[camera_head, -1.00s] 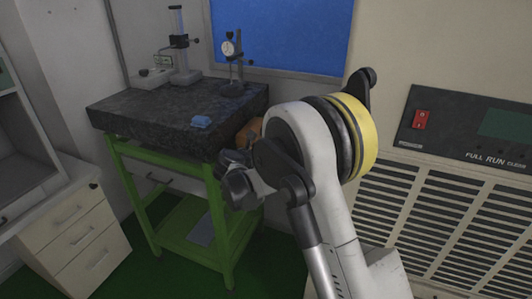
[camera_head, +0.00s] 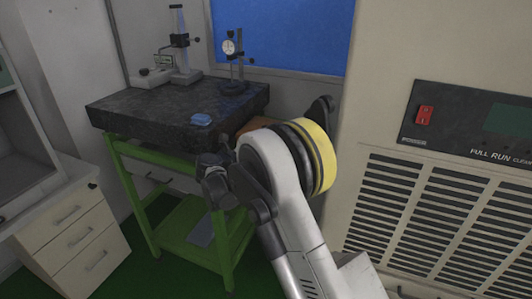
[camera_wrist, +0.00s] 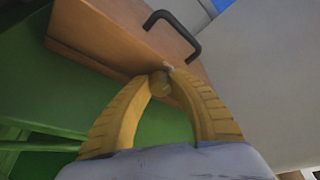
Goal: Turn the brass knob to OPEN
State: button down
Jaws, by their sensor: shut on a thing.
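In the head view a bit of the orange-brown thing (camera_head: 256,126) shows behind my arm, beside the granite-topped table. My gripper and the knob are hidden there.
A black handle (camera_wrist: 172,32) stands out from the wooden panel near my fingers. A beige cabinet (camera_head: 385,150) with vents stands at right. Drawers (camera_head: 75,235) stand at left.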

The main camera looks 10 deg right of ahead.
jog(key=shift+n, duration=0.3)
dwell(0.4)
jog(key=c, duration=1.2)
grip_release()
jog(key=shift+d, duration=0.1)
jog(key=shift+o, duration=0.2)
jog(key=v, duration=1.2)
jog(key=shift+w+f, duration=0.1)
jog(key=shift+f, duration=0.05)
